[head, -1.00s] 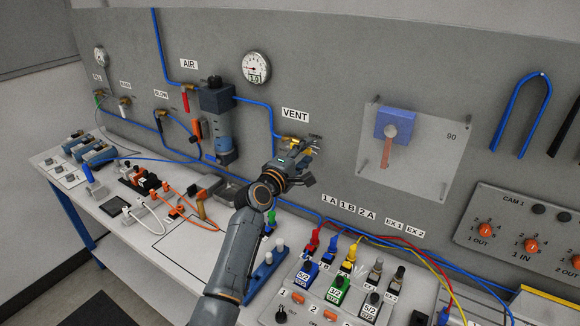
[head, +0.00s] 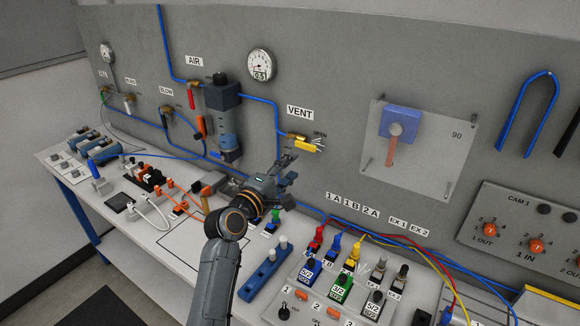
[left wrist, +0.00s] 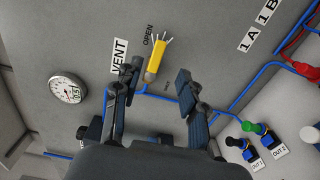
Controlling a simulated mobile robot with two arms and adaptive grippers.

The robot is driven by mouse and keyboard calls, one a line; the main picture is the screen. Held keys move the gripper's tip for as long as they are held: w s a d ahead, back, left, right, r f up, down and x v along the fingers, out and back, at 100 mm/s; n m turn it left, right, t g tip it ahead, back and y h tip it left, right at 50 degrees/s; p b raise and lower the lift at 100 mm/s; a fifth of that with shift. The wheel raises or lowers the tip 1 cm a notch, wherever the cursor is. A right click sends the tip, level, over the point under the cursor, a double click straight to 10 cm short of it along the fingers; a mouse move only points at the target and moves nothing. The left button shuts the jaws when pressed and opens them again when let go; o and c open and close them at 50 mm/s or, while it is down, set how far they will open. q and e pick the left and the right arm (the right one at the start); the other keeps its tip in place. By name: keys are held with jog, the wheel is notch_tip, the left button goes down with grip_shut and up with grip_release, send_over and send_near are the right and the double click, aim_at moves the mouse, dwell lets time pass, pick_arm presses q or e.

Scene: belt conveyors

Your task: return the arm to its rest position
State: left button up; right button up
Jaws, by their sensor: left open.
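My left gripper (head: 287,183) is open and empty in front of the grey wall panel, below the VENT label (head: 300,112). In the left wrist view its two fingers (left wrist: 157,88) stand apart, with wall between them. The yellow vent valve handle (head: 308,146) is on the wall above the gripper, apart from it, near a sign reading OPEN. The handle also shows in the left wrist view (left wrist: 154,64), beyond the fingers. My left arm rises from the bottom of the head view over the bench. My right gripper is not in view.
The white bench (head: 130,235) carries a blue rack (head: 264,275) and a valve block with coloured plugs (head: 340,290) to the right of my arm. Blue tubing (head: 277,125) runs along the wall. A filter unit (head: 222,115) and a gauge (head: 261,66) are wall-mounted.

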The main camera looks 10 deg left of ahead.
pick_arm(q)
jog(key=s+a+f+m+g+y, duration=0.3)
jog(key=s+f+m+g, duration=0.5)
jog(key=s+f, duration=1.2)
jog(key=s+a+f+m+g+y, duration=0.2)
jog(key=s+a+m+g, duration=0.15)
jog(key=s, duration=0.75)
jog(key=s+a+f+m+g+y, duration=0.2)
jog(key=s+f+m, duration=0.15)
jog(key=s, duration=0.85)
notch_tip(320, 180, down, 30)
jog(key=s+b, duration=0.2)
jog(key=b, duration=0.1)
jog(key=s+a+f+m+g+b, duration=0.1)
jog(key=s+a+f+g+b, duration=0.1)
jog(key=s+f, duration=1.3)
jog(key=shift+s+a+f, duration=0.2)
jog(key=shift+a+f, duration=0.3)
jog(key=shift+f, duration=0.15)
